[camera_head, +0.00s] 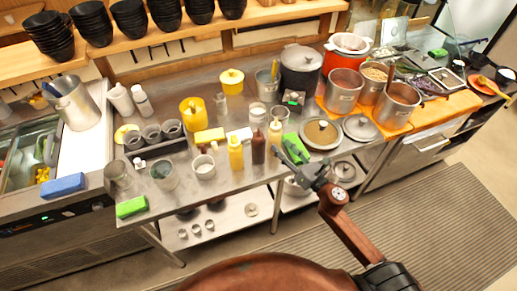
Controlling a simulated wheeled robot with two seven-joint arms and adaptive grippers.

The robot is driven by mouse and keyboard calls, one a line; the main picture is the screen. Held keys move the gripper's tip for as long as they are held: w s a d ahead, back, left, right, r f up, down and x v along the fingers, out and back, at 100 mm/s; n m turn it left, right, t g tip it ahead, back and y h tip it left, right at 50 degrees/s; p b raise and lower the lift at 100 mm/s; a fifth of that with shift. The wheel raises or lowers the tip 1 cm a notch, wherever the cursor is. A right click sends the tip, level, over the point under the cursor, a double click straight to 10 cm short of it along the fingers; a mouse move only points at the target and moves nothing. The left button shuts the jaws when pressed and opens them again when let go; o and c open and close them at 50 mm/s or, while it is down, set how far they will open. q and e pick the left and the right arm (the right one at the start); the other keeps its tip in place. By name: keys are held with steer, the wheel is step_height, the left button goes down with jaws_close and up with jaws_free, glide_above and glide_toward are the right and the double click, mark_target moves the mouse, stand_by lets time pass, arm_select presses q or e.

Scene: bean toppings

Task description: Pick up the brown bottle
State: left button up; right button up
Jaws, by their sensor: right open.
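The brown bottle (258,147) stands upright near the front edge of the metal table (215,187). It stands between a yellow bottle (235,153) on its left and a tan bottle (275,132) on its right. My right gripper (286,153) is open and empty, to the right of the brown bottle and apart from it. It overlaps the table's front edge in the picture. My left gripper is not in view.
Cups, including a white one (204,167), stand to the left. Steel pots (343,90) stand at the right. Stacked black bowls (92,22) fill the shelf above.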

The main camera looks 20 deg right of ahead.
mark_target(264, 146)
steer(key=w+a+n+y, duration=0.1)
steer(key=w+a+n, duration=0.1)
steer(key=w+a+f+n+g+y, duration=0.1)
steer(key=w+a+n, duration=0.1)
steer(key=a, duration=0.1)
steer(key=w+a+n+y, duration=0.1)
steer(key=w+a+n, duration=0.1)
steer(key=shift+w+a+f+g+p, duration=0.25)
steer(key=shift+w+f+g+p, duration=0.05)
steer(key=shift+w+g+p, duration=0.1)
steer(key=shift+r, duration=0.1)
steer(key=c, duration=0.5)
